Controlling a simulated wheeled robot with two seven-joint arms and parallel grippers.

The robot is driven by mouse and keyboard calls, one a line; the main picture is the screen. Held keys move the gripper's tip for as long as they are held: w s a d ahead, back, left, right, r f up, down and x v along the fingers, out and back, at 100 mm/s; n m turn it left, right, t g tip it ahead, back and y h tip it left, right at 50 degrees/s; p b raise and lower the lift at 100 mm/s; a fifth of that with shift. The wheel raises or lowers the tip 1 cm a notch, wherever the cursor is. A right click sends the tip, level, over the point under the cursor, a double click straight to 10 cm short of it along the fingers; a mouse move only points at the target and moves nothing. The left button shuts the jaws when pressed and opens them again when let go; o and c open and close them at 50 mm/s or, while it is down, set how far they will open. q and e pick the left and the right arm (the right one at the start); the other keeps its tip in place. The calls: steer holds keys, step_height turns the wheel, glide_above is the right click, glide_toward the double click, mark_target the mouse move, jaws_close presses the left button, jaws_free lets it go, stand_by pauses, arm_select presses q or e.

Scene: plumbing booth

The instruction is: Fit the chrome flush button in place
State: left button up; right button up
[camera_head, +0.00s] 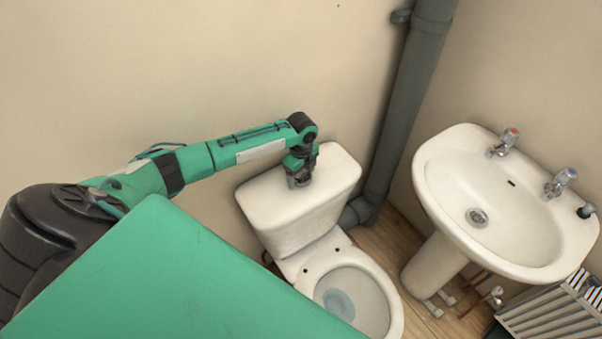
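The white toilet cistern (330,178) stands against the wall, above the open toilet bowl (372,302). My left gripper (297,184) points down at the top of the cistern lid, near its middle. Its fingertips are at or just above the lid; I cannot tell whether they touch it. The gripper and wrist cover that part of the lid, so the chrome flush button and its hole cannot be made out. The fingers are too small and dark to tell whether they are open or shut. My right gripper is not in view.
A white washbasin (450,172) with two taps stands on a pedestal at the right. A grey waste pipe (398,110) runs down the wall between cistern and basin. Some wooden floor (395,245) is clear.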

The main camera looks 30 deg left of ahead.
arm_select(q)
steer(key=shift+o, duration=0.3)
steer(key=shift+s+f, duration=0.25)
step_height(320, 180, up, 14)
steer(key=b, duration=0.1)
steer(key=shift+w+r+b, duration=0.15)
steer(key=shift+b, duration=0.2)
stand_by(0.4)
